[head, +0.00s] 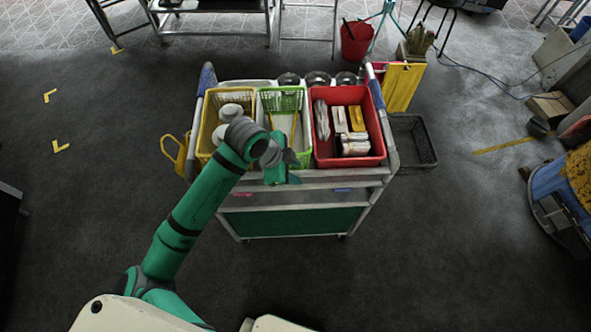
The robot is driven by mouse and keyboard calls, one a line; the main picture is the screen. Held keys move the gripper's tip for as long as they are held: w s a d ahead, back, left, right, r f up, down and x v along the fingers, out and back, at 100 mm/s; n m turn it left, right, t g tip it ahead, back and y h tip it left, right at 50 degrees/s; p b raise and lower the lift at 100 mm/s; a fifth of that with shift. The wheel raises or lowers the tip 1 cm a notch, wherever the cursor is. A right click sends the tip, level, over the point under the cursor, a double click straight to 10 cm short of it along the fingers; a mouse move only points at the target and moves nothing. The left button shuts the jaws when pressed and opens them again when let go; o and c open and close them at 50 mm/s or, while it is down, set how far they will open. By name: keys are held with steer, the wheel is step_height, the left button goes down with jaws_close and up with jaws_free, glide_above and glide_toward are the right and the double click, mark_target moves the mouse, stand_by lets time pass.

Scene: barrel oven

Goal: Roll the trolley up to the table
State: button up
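The trolley (300,222) stands ahead of me, with a pale metal frame and a green lower panel. Its top carries a yellow basket (203,147), a green basket (308,150) and a red bin (376,160). My gripper (293,171) is over the trolley's near side, in front of the green basket. The view from above does not show whether its fingers are apart or closed on the near rail. A grey metal table-like frame (215,36) stands beyond the trolley at the top edge, only partly in view, with a floor gap between them.
A red bucket (356,43) stands beyond the trolley. A yellow wet-floor-type sign (403,87) and a dark crate (426,140) are close to its right side. A blue container (560,200) is at the far right. Yellow floor marks (60,147) lie on open floor at left.

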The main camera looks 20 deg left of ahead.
steer(key=shift+w+f, duration=0.15)
steer(key=shift+f, duration=0.15)
jaws_close()
steer(key=shift+w, duration=0.1)
